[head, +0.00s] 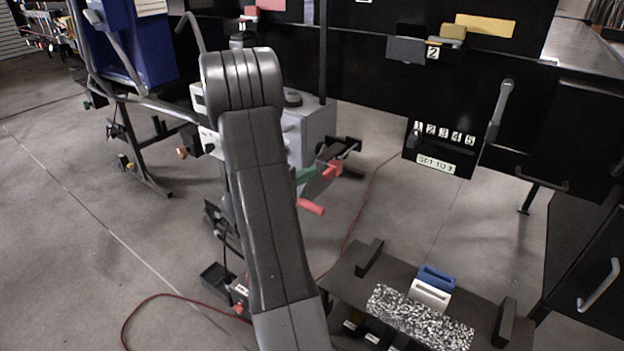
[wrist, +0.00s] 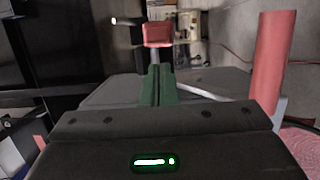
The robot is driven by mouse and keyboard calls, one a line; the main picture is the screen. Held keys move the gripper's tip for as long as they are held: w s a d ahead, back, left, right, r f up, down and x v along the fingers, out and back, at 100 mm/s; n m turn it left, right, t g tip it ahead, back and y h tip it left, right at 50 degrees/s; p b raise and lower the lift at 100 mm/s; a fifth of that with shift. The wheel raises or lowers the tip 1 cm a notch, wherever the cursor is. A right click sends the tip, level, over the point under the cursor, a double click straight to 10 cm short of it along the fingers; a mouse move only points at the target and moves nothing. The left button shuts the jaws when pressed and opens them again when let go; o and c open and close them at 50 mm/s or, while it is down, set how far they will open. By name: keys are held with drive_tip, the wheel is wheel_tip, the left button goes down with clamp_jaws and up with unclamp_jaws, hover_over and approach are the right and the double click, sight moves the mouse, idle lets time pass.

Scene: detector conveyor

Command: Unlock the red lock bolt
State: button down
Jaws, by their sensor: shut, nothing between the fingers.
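The red lock bolt shows as a red block (wrist: 158,33) on a short grey stem, straight ahead of my fingertips in the wrist view. In the head view the red block (head: 332,167) is just right of my gripper (head: 308,174). My gripper's green fingers (wrist: 158,70) are shut together with nothing between them, pointing at the block. I cannot tell whether the tips touch it. The stem's lower end is hidden behind the fingers.
A red crank handle (wrist: 268,70) stands close on the right in the wrist view; the head view shows it too (head: 312,207). A grey box (head: 312,130) stands behind. A dark table (head: 345,278) holds a speckled block (head: 420,318) at lower right.

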drive_tip(key=a, duration=0.3)
drive_tip(key=shift+w+a+f, duration=0.1)
drive_tip(key=shift+a+f, duration=0.1)
drive_tip(key=shift+a, duration=0.1)
drive_tip(key=v, duration=0.8)
drive_tip(key=shift+d+r, duration=0.15)
drive_tip(key=x, duration=0.9)
drive_tip(key=shift+d, duration=0.25)
drive_tip(key=shift+w+d+r+p, duration=0.15)
drive_tip(key=shift+r+p, duration=0.05)
drive_tip(key=shift+p, duration=0.35)
drive_tip(key=shift+d+p, duration=0.15)
drive_tip(key=shift+p, duration=0.7)
drive_tip(key=shift+s+d+p, duration=0.15)
drive_tip(key=shift+s+p, duration=0.05)
drive_tip(key=shift+p, duration=0.45)
drive_tip(key=shift+d+f+p, duration=0.15)
drive_tip(key=shift+p, duration=0.25)
drive_tip(key=shift+f+b, duration=0.25)
drive_tip(key=shift+b, duration=0.85)
